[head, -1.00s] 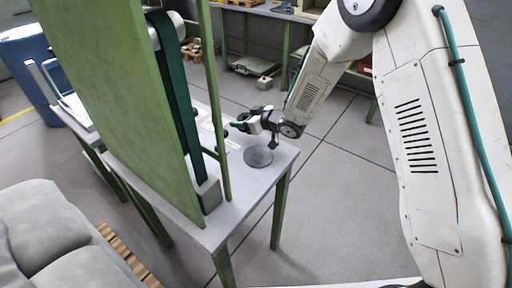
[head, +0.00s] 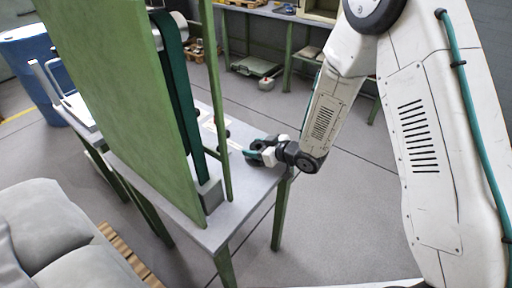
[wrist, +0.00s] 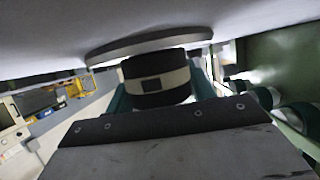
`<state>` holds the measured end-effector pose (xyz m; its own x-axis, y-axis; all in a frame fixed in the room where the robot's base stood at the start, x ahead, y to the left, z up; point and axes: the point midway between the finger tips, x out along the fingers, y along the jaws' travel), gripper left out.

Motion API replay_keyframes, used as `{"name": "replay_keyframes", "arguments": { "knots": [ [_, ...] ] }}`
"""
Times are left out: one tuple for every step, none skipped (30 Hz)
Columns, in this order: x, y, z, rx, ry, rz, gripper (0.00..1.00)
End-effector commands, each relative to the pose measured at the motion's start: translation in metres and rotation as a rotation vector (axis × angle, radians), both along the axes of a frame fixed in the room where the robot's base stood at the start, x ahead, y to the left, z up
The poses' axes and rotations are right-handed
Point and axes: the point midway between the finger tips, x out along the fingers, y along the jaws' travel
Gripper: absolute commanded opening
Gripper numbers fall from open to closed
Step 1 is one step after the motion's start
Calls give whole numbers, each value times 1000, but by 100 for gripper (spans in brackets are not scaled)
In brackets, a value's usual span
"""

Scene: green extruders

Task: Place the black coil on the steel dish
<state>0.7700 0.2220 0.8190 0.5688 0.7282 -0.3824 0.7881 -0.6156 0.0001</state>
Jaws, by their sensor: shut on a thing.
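The black coil (wrist: 158,90), a short dark cylinder with a pale band, sits between the teal fingers of my gripper (wrist: 162,97) in the wrist view. My gripper is shut on it. The steel dish (wrist: 140,43) is a flat grey disc on the tabletop, right by the coil's end; I cannot tell whether they touch. In the head view my gripper (head: 262,152) is low over the front right part of the table and hides nearly all of the dish. The coil shows there only as a dark shape in the fingers.
The grey table (head: 232,212) has green legs. A tall green panel (head: 120,100) and a thin green post (head: 218,110) stand on it, left of my gripper, with a dark green belt (head: 177,90) between them. Open floor lies to the right.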

Motion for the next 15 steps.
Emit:
{"name": "replay_keyframes", "arguments": {
  "knots": [
    [0, 0, 0, 0, 0, 0, 28],
    [0, 0, 0, 0, 0, 0, 28],
    [0, 0, 0, 0, 0, 0, 28],
    [0, 0, -1, 0, 0, 0, 28],
    [0, 0, -2, 0, 0, 0, 28],
    [0, 0, -3, -1, 1, 0, 56],
    [0, 0, -2, 0, 0, 0, 65],
    [0, 0, -2, 0, 0, 0, 73],
    [0, 0, -2, 0, 0, 0, 75],
    [0, 0, -2, 0, 0, 0, 75],
    [0, 0, -2, 0, 0, 0, 75],
    [0, 0, -2, 0, 0, 0, 75],
    [0, 0, -2, 0, 0, 0, 75],
    [0, 0, -2, -1, 1, 0, 75],
    [0, 0, -2, 0, 0, 0, 75]
  ]
}}
